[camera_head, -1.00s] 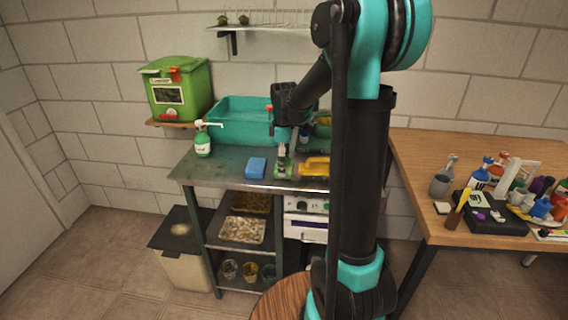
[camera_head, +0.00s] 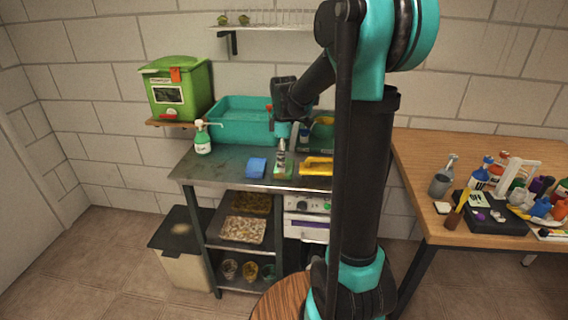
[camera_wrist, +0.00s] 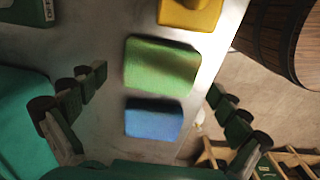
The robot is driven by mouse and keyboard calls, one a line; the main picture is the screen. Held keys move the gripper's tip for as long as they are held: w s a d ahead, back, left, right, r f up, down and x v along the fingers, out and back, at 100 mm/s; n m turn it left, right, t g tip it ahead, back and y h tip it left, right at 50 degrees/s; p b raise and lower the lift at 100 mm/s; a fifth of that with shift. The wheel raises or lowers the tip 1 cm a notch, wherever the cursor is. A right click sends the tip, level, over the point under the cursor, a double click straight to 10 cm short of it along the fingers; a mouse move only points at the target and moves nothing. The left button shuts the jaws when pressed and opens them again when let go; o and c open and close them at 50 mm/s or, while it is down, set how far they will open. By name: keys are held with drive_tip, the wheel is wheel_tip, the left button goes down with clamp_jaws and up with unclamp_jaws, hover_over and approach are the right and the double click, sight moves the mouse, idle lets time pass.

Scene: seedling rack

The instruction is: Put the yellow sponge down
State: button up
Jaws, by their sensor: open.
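A sponge with a green top (camera_wrist: 160,65) lies flat on the metal table (camera_wrist: 110,28), between a blue sponge (camera_wrist: 153,118) and a yellow object (camera_wrist: 190,14). In the head view my gripper (camera_head: 281,163) is just over the green-topped sponge (camera_head: 283,174). The blue sponge (camera_head: 256,167) lies to its left and the yellow object (camera_head: 316,166) to its right.
A wooden table (camera_head: 440,150) crowded with bottles is on the right. The front-left metal tabletop (camera_head: 215,170) is bare.

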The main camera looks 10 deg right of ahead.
wheel_tip(320, 180, up, 10)
drive_tip(key=shift+r, duration=0.2)
drive_tip(key=shift+s, duration=0.1)
idle(0.3)
